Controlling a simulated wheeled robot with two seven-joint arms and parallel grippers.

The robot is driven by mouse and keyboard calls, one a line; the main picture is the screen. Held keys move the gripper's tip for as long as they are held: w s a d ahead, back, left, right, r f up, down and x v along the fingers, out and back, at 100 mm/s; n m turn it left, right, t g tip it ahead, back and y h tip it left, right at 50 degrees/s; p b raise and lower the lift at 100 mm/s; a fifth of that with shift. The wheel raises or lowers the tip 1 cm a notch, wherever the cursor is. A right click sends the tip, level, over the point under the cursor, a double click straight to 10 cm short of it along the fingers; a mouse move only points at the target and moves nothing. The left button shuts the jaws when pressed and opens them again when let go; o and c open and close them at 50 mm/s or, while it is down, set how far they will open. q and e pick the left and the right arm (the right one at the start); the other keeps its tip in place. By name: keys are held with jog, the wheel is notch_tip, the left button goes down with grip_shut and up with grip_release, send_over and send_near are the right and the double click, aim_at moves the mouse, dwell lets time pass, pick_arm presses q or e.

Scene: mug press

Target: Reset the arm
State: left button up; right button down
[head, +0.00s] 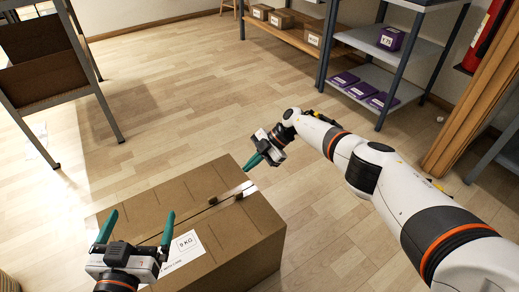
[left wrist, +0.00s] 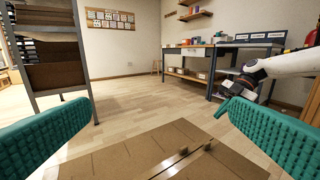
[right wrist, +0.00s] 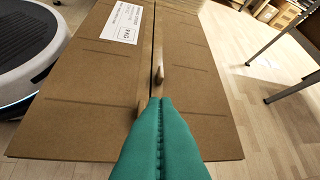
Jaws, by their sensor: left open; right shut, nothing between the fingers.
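My left gripper (head: 135,229) is at the lower left of the head view, above the near left part of a closed brown box. Its green fingers stand wide apart in the left wrist view (left wrist: 165,120), with nothing between them. My right arm reaches in from the right in the head view. My right gripper (head: 250,164) is above the far right end of the box, its green fingers together. In the right wrist view (right wrist: 160,105) the fingers are pressed together and hold nothing. Whether they touch the box top is hard to tell.
The large cardboard box (head: 245,237) with a white 9 KG label stands on the wooden floor. A grey shelf with purple boxes (head: 390,39) is at the upper right. A rack with brown bins (head: 45,78) is at the upper left. The floor (head: 190,90) between them is clear.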

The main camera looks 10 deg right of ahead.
jog(key=shift+w+v, duration=0.2)
jog(key=shift+v, duration=0.9)
jog(key=shift+w+v, duration=0.2)
jog(key=shift+v, duration=0.9)
